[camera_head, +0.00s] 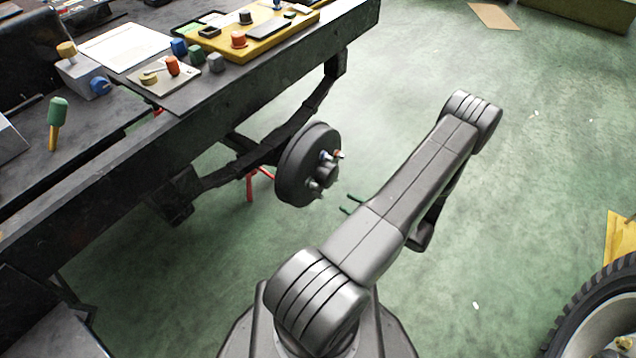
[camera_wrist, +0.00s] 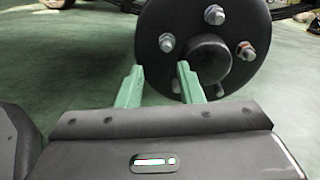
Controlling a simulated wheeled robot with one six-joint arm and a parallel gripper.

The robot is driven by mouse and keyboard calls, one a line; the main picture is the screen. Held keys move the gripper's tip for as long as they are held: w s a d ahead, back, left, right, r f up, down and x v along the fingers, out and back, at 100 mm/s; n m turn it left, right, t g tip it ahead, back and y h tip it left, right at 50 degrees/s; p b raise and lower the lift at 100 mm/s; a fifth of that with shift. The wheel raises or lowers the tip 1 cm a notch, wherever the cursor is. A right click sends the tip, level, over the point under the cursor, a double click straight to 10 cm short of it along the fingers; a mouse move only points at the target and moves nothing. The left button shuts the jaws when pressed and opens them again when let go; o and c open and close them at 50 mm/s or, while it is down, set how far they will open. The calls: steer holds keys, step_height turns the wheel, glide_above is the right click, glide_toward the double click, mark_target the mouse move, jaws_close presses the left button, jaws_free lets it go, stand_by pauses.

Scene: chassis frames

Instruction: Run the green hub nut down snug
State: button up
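The dark round hub (camera_head: 300,165) stands on edge below the bench, with a thick centre boss and several studs. The hub (camera_wrist: 190,20) also faces the wrist camera, with metal stud ends or nuts at upper left (camera_wrist: 167,42), right (camera_wrist: 246,50) and bottom (camera_wrist: 218,92). I cannot pick out a green nut on it. My gripper (camera_wrist: 160,71) has two green fingers, spread apart and apparently empty, in front of the hub's lower left. My arm hides most of the gripper in the camera_head view.
The bench (camera_head: 190,130) edge and a dark axle beam (camera_head: 235,170) lie left of the hub. A red stand (camera_head: 258,180) is beneath. The bench holds a yellow tray (camera_head: 260,42), coloured caps and a green-headed tool (camera_head: 57,112). A tyre (camera_head: 590,315) is lower right.

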mark_target(313, 184)
steer(key=shift+m+t, duration=0.4)
steer(key=shift+t, duration=0.1)
steer(key=x, duration=0.4)
steer(key=f+b+x, duration=0.1)
steer(key=x, duration=0.4)
steer(key=b+x, duration=0.1)
steer(key=x, duration=0.3)
steer(key=shift+w+d+f, duration=0.1)
steer(key=shift+w+f, duration=0.2)
steer(key=shift+w, duration=0.1)
steer(key=c, duration=0.7)
steer(key=shift+m+b, duration=0.3)
